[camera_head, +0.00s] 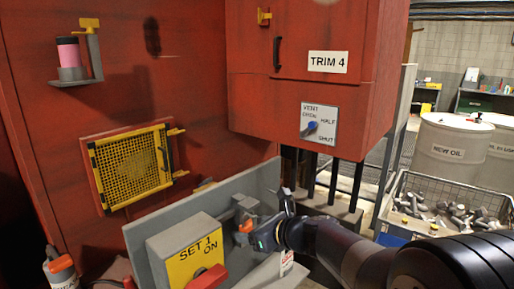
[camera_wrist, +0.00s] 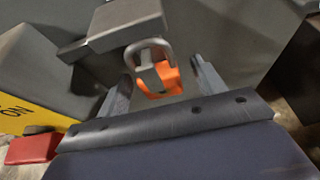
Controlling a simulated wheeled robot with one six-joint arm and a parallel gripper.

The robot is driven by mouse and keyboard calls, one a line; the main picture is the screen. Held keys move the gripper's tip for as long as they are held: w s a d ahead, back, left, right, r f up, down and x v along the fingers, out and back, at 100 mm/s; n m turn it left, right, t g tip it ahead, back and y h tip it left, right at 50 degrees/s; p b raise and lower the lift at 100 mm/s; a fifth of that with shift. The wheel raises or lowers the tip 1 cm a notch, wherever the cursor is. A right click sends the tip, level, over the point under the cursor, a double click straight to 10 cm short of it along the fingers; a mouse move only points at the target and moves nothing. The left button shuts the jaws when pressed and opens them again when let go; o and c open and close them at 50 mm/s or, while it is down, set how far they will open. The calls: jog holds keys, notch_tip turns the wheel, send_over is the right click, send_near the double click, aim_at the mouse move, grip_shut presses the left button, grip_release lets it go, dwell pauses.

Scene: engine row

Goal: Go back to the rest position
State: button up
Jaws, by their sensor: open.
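My gripper (camera_head: 262,226) is low in the middle of the head view, beside the grey panel (camera_head: 262,183). In the wrist view my gripper (camera_wrist: 160,82) has its two fingers apart. A small orange piece (camera_wrist: 168,75) with a grey metal loop (camera_wrist: 149,50) shows between or just beyond the fingers, under a grey block (camera_wrist: 126,22). The orange piece also shows in the head view (camera_head: 246,226). I cannot tell whether the fingers touch it.
The red TRIM 4 cabinet (camera_head: 290,90) hangs above. A wire basket of metal parts (camera_head: 455,187) and white barrels (camera_head: 450,150) stand at right.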

jog(key=v, duration=1)
jog(key=x, duration=1.1)
jog(key=shift+a, duration=0.1)
jog(key=shift+w+r+p, duration=0.15)
jog(key=shift+r+p, duration=0.6)
notch_tip(320, 180, down, 4)
jog(key=b, duration=0.3)
jog(key=shift+r, duration=0.25)
jog(key=shift+f+v, duration=0.1)
jog(key=shift+v, duration=0.7)
jog(key=shift+f+v, duration=0.15)
jog(key=shift+v, duration=0.65)
